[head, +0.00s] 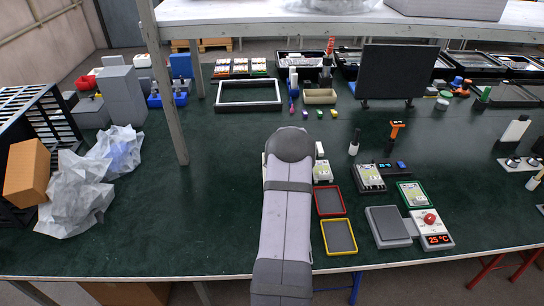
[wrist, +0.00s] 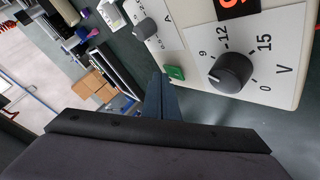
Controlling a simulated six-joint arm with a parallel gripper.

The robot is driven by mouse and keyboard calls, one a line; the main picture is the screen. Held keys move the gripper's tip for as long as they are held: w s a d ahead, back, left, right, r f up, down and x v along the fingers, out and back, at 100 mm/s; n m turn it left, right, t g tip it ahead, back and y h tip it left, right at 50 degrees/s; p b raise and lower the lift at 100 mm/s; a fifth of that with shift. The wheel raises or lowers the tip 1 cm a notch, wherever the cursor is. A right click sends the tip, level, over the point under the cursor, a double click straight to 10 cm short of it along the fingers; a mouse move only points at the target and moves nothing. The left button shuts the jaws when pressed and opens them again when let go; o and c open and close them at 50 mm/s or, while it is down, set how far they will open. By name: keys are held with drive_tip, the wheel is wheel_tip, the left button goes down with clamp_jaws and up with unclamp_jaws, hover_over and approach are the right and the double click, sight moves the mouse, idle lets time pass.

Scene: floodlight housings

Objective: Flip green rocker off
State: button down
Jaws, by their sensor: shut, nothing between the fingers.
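In the wrist view, the green rocker (wrist: 175,73) sits at the edge of a pale instrument panel (wrist: 203,62), between a small grey knob and a larger dark knob. My gripper (wrist: 161,82) shows there as narrow, dark blue-grey fingers, shut with nothing between them. Its tips are beside the rocker, just left of and below it in the picture. I cannot tell if they touch it, or which way the rocker is tilted. In the head view my arm hides the gripper and the rocker.
The panel's large voltage knob (wrist: 231,72) and smaller knob (wrist: 146,29) flank the fingers. In the head view, red (head: 344,201) and yellow (head: 355,236) framed trays lie right of my arm. Crumpled plastic (head: 75,205) lies left; the green tabletop between is clear.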

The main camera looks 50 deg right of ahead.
drive_tip(key=shift+r, duration=0.1)
drive_tip(key=shift+r+p, duration=0.7)
drive_tip(key=shift+p, duration=0.05)
drive_tip(key=shift+r, duration=0.1)
drive_tip(key=r+p, duration=0.4)
drive_tip(key=shift+s+a+r, duration=0.25)
drive_tip(key=shift+s+r, duration=0.05)
drive_tip(key=shift+r, duration=0.1)
idle(0.6)
